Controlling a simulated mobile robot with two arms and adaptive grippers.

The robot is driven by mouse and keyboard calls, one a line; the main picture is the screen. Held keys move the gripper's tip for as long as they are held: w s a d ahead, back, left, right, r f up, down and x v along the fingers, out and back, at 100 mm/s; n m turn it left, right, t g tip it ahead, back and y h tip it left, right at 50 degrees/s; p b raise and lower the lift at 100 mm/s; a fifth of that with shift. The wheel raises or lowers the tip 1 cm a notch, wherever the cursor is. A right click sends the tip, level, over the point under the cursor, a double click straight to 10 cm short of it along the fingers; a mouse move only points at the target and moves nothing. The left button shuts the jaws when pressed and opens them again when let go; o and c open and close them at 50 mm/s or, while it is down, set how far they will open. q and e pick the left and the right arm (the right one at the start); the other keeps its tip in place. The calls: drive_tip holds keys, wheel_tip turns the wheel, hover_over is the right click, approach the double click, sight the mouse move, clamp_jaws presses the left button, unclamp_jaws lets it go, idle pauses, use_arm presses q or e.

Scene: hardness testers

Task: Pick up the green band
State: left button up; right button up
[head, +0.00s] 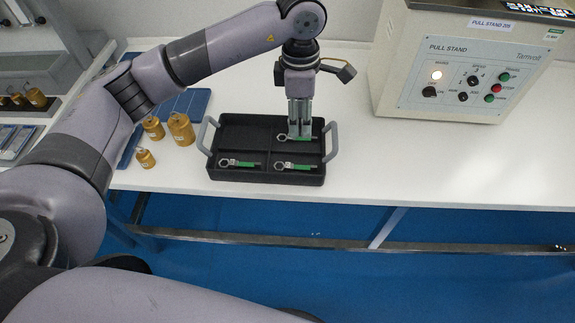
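A black tray (268,180) with grey side handles stands on the white table. Three metal pieces, each with a ring at one end and a green part, lie in its compartments: one at back right (284,138), one at front left (240,164) and one at front right (300,167). My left gripper (300,136) points straight down into the back right compartment, its fingertips at the green part of that piece. The fingers hide some of it, and I cannot tell if they are closed on it. My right gripper is out of view.
A grey pull stand (470,65) with buttons is at the back right. Several brass weights, one of them large (181,129), stand left of the tray by a blue mat (190,103). The white table (347,180) is clear right of the tray.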

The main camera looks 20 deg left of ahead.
use_arm(q)
drive_tip(key=a, duration=0.1)
drive_tip(key=p, duration=0.3)
hover_over(293, 166)
drive_tip(key=f, duration=1.1)
drive_tip(key=shift+d+f, duration=0.2)
drive_tip(key=shift+f, duration=0.1)
wheel_tip(293, 166, down, 5)
drive_tip(key=shift+a+r+p, duration=0.15)
drive_tip(key=shift+r+p, duration=0.05)
drive_tip(key=shift+p, duration=0.65)
drive_tip(key=shift+f, duration=0.45)
clamp_jaws()
